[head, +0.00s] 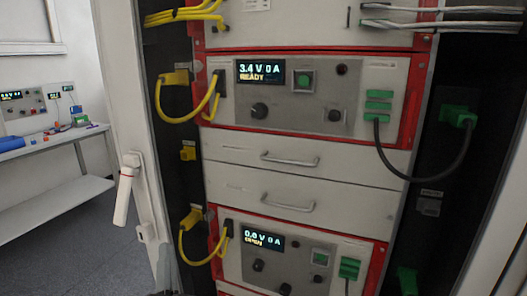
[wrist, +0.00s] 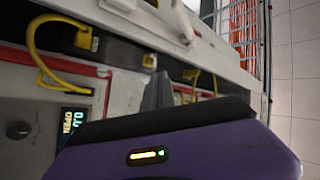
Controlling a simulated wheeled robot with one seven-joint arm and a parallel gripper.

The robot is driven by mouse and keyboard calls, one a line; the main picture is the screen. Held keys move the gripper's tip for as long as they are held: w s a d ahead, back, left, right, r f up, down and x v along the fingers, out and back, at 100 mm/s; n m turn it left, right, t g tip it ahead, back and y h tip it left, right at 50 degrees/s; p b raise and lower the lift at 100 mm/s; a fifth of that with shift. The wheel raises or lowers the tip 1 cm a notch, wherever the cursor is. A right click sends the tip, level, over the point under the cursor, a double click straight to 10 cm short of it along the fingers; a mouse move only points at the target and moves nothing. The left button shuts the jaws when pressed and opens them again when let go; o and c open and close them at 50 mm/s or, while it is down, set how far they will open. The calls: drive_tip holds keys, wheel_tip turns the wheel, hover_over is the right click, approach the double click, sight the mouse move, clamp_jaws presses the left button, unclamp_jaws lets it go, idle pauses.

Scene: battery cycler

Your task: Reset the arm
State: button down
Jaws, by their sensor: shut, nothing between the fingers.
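My gripper (wrist: 158,92) shows in the wrist view as dark, closed fingers beyond a purple housing with a small lit yellow bar. It holds nothing and points toward the front of the battery cycler rack. I cannot tell whether the fingertips touch the rack. The upper cycler unit (head: 310,93) reads "3.4 V 0 A READY". The lower cycler unit (head: 300,258) reads "0.0 V 0 A OPEN"; part of its display (wrist: 75,122) shows in the wrist view, turned sideways.
Yellow cables (head: 180,115) loop at the rack's left and a dark cable with green plugs (head: 460,118) hangs at its right. Two drawers with handles (head: 290,160) sit between the units. The open door's white handle (head: 126,190) stands left. A bench (head: 50,142) is beyond clear floor.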

drive_tip(key=s+d+f+n+g+y, duration=0.1)
drive_tip(key=s+d+f+n, duration=0.3)
drive_tip(key=d, duration=0.5)
drive_tip(key=s+d+f+n+g, duration=0.1)
drive_tip(key=s+d+f+n, duration=0.2)
drive_tip(key=s+d, duration=0.4)
drive_tip(key=s+d+f+n+g+y, duration=0.1)
drive_tip(key=s+d+f+n, duration=0.25)
drive_tip(key=d, duration=0.65)
drive_tip(key=s+d+f+m+g+h, duration=0.1)
drive_tip(key=s+d+h, duration=0.3)
drive_tip(key=s, duration=0.9)
drive_tip(key=s+d+f+m+g+h, duration=0.1)
drive_tip(key=s+d+m+g+h, duration=0.2)
drive_tip(key=s+d, duration=0.7)
drive_tip(key=s+h, duration=0.1)
drive_tip(key=s, duration=0.3)
drive_tip(key=shift+s+d+f+g+h, duration=0.15)
drive_tip(key=shift+d+g+h, duration=0.15)
drive_tip(key=shift+d+h, duration=0.1)
